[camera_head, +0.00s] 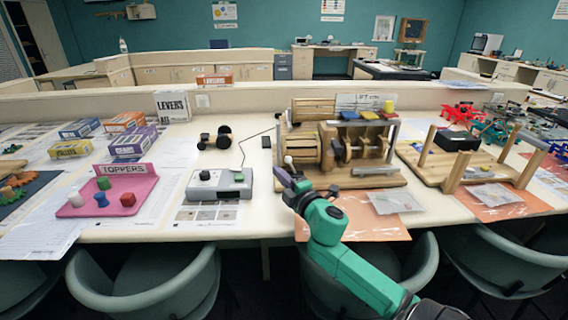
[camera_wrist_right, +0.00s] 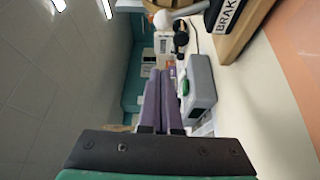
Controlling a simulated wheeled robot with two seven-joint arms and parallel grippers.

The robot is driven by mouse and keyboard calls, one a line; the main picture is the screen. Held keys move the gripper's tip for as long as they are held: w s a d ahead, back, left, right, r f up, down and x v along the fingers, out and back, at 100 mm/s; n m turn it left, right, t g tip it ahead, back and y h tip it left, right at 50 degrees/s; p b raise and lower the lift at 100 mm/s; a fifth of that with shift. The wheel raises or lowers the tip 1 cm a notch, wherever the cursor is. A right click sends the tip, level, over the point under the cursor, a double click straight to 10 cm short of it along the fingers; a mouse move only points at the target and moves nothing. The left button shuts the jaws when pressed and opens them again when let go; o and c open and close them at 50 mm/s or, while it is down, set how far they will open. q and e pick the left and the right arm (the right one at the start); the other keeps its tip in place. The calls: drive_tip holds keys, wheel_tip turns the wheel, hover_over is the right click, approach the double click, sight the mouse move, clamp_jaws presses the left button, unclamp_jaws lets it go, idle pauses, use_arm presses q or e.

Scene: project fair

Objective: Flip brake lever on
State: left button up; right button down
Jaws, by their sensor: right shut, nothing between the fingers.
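The wooden lift model (camera_head: 345,178) stands on the table at centre right, with drums, pegs and a wooden base. A pale round knob (camera_head: 288,160), which appears to be the brake lever's end, is at its left front. In the right wrist view the knob (camera_wrist_right: 162,19) shows at the top, near the wooden base with the word BRAKE (camera_wrist_right: 229,14). My right gripper (camera_head: 284,178) is shut and empty, just below the knob in the picture; whether they touch I cannot tell. Its purple fingers (camera_wrist_right: 163,80) lie together. The lever's shaft is mostly hidden. My left gripper is not in view.
A grey box with a green button (camera_head: 219,185) is left of my right gripper. Black wheels (camera_head: 216,138) and a thin bent wire are behind it. A pink TOPPERS tray (camera_head: 110,190) is farther left. A clear bag (camera_head: 397,201) lies right of my arm. Chairs line the front edge.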

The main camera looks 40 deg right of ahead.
sight(291, 165)
drive_tip(key=w+d+p, duration=0.1)
drive_tip(key=w+d, duration=0.2)
drive_tip(key=d, duration=0.1)
drive_tip(key=shift+w, duration=0.25)
drive_tip(key=shift+s+d, duration=0.15)
drive_tip(key=shift+s, duration=0.1)
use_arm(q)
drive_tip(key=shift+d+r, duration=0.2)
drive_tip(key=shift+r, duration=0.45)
use_arm(e)
drive_tip(key=shift+w, duration=0.1)
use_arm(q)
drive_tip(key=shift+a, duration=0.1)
